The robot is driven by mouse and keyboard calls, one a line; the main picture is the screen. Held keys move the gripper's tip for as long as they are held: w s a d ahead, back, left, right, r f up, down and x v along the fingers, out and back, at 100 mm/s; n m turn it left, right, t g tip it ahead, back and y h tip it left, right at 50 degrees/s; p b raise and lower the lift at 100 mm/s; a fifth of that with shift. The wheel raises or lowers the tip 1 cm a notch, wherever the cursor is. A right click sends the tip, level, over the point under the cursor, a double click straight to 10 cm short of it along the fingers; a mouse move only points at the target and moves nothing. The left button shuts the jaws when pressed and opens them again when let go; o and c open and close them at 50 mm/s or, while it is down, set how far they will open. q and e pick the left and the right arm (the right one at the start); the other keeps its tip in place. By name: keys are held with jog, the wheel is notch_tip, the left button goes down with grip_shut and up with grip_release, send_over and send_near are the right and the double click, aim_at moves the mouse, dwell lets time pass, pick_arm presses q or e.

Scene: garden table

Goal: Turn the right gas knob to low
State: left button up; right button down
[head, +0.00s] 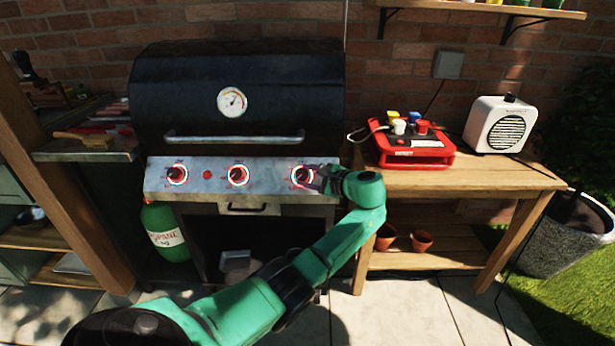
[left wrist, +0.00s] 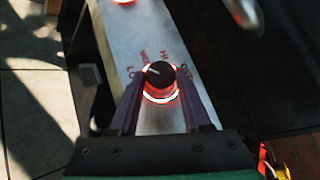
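The right gas knob (head: 302,175) is the rightmost of three on the grill's steel front panel (head: 270,178). It is black with a glowing red ring. In the left wrist view the knob (left wrist: 160,78) has a pale pointer line toward the upper left, on the side of the small red print that seems to read LO. The exact mark is too small to tell. My left gripper (head: 316,178) is at this knob. Its fingers (left wrist: 162,92) stand either side of it, with a narrow gap seeming to show, so it looks open. My right gripper is not in view.
The middle knob (head: 238,174) and left knob (head: 176,174) also glow red. The lid handle (head: 234,137) runs above the panel. A wooden table (head: 470,180) on the right bears a red device (head: 415,155) and a white speaker (head: 500,125). A green propane bottle (head: 168,235) stands below left.

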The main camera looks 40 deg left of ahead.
pick_arm(q)
jog(key=o, duration=0.4)
jog(key=v, duration=1.4)
jog(key=shift+d, duration=0.25)
